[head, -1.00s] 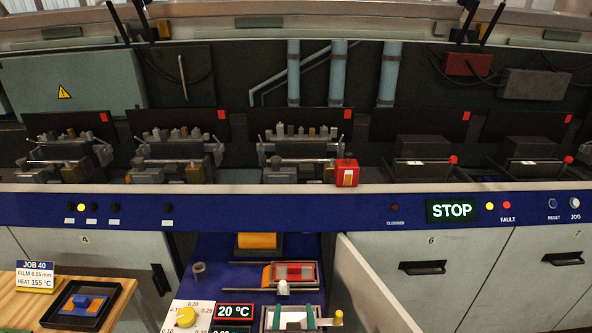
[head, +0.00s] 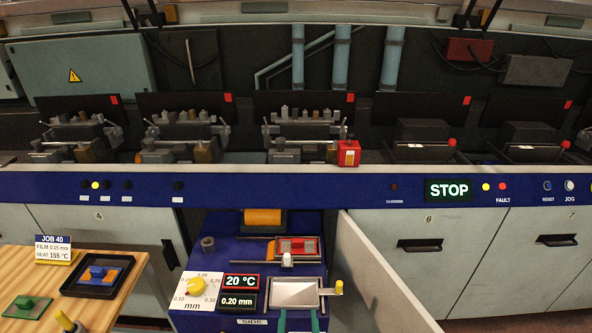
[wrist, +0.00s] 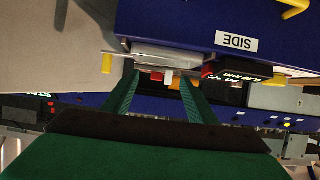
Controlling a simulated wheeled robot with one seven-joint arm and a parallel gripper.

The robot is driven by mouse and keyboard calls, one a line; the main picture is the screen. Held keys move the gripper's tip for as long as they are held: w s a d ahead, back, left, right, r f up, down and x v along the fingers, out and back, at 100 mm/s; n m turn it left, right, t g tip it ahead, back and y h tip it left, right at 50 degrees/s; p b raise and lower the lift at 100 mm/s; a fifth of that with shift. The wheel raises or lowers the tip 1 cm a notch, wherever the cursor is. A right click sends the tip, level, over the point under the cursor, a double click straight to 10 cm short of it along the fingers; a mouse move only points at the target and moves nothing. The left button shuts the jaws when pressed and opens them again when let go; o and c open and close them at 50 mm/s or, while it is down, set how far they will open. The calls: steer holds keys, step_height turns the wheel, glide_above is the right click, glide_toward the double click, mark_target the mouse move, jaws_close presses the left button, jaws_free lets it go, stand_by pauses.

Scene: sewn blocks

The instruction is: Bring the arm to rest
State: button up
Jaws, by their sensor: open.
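My gripper (head: 298,320) shows only as two green fingertips at the bottom of the head view, just in front of a metal plate (head: 296,295). In the wrist view my gripper (wrist: 160,80) has its two green fingers spread wide, with nothing held between them. Beyond the fingers are the edge of the metal plate (wrist: 165,55) and small white and red parts. Whether a finger touches the plate, I cannot tell. The rest of my arm is out of the head view.
A blue drawer unit (head: 225,250) carries a yellow dial (head: 196,287), a 20 °C display (head: 241,281) and a 0.20 mm display (head: 236,301). An open white door panel (head: 385,275) stands to its right. A wooden table (head: 110,290) with a black tray (head: 68,289) is at left.

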steer(key=s+f+t, duration=0.1)
steer(key=s+f, duration=0.2)
steer(key=s, duration=0.6)
steer(key=s+f, duration=0.3)
steer(key=s, duration=0.6)
steer(key=s+r, duration=0.2)
steer(key=s, duration=0.6)
steer(key=s+r+t, duration=0.1)
steer(key=s+r, duration=0.2)
steer(key=s, duration=0.5)
steer(key=shift+a, duration=0.25)
